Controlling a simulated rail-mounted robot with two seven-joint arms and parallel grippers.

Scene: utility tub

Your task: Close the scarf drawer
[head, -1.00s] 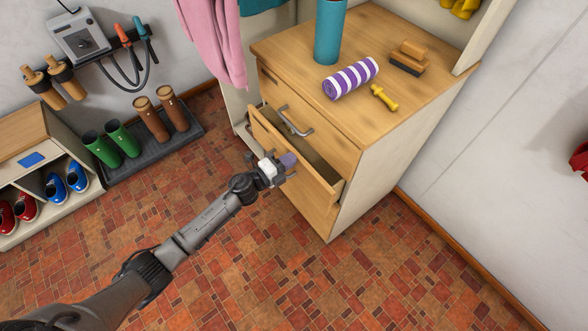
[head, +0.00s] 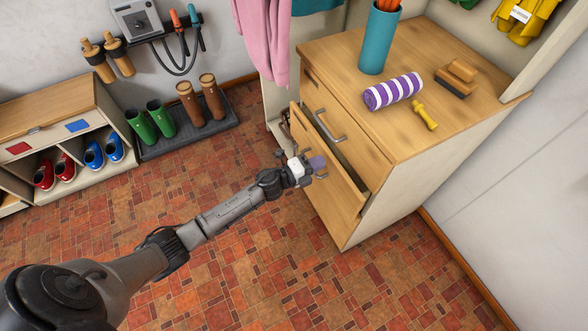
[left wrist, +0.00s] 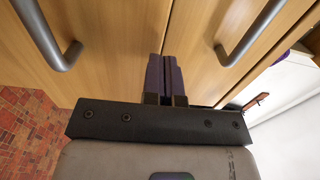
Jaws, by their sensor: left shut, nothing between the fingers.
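The wooden cabinet (head: 378,204) has a drawer (head: 335,178) standing partly open below the closed top drawer (head: 352,128). A dark gap shows behind the open drawer's front; its contents cannot be made out. My left gripper (head: 317,164) is at the outside of that front, near its middle, with its fingers shut and empty. In the left wrist view the purple fingers (left wrist: 165,75) point at wooden fronts between two grey bar handles, a left one (left wrist: 62,57) and a right one (left wrist: 248,36). Contact with the wood is hard to tell. My right gripper is out of view.
On the cabinet top are a teal vase (head: 378,40), a purple-white striped roll (head: 393,92), a yellow dumbbell-shaped object (head: 425,116) and a brush (head: 456,78). Boots stand on a dark tray (head: 190,140) and a shoe rack (head: 55,115) is at left. The floor in front is clear.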

